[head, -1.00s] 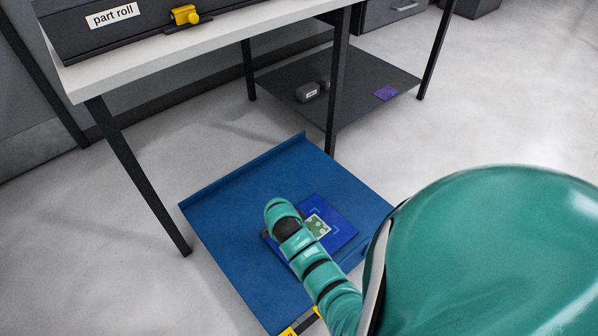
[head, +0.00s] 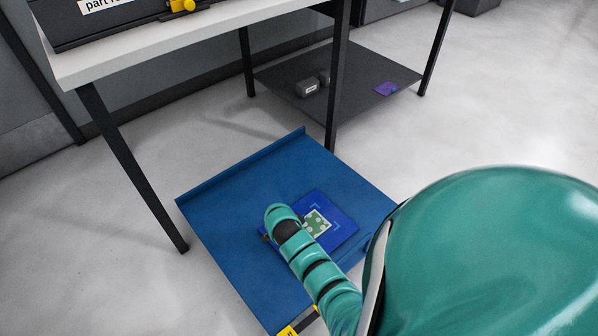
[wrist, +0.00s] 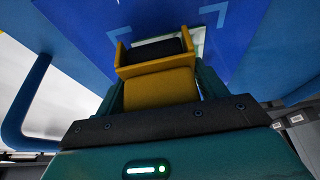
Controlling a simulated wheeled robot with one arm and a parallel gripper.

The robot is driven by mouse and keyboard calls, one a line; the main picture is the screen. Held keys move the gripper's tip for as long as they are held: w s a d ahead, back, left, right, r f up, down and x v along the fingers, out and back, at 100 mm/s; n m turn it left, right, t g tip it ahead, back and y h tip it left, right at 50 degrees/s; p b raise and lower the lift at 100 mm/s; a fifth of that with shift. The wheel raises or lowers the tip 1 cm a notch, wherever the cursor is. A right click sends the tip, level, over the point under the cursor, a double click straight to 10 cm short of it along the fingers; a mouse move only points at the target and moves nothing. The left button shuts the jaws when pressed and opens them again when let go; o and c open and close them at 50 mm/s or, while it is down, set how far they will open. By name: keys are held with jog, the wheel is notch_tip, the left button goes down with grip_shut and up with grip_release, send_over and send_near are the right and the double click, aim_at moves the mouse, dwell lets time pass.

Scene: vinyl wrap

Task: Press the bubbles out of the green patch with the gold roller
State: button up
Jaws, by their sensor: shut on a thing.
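The green patch (head: 317,224) with pale spots lies on a dark blue panel (head: 343,231) with light blue corner marks, on the blue tray. My arm covers its left side in the head view. In the wrist view only a pale sliver of the patch (wrist: 196,45) shows beyond the roller. The gold roller (wrist: 160,84), a yellow frame with a dark cylinder, is held in my gripper (wrist: 158,98), which is shut on it. The roller's dark cylinder is close to the patch's edge; I cannot tell whether it touches. My gripper is hidden by my arm in the head view.
The blue tray (head: 225,205) has a raised back edge and stands on the floor. Beside it is a table (head: 130,60) with dark legs (head: 130,165). A low shelf (head: 345,110) holds a small grey thing and a purple square (head: 386,89). Floor at the left is clear.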

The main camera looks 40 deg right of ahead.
jog(key=shift+f+b, duration=0.3)
jog(key=shift+f, duration=0.45)
dwell(0.4)
jog(key=shift+w+d+p, duration=0.1)
jog(key=shift+d+p, duration=0.2)
jog(key=shift+d, duration=0.8)
jog(key=shift+d, duration=0.15)
jog(key=shift+d, duration=0.95)
jog(key=shift+w+d+p, duration=0.15)
jog(key=shift+d+p, duration=0.2)
jog(key=shift+d, duration=0.75)
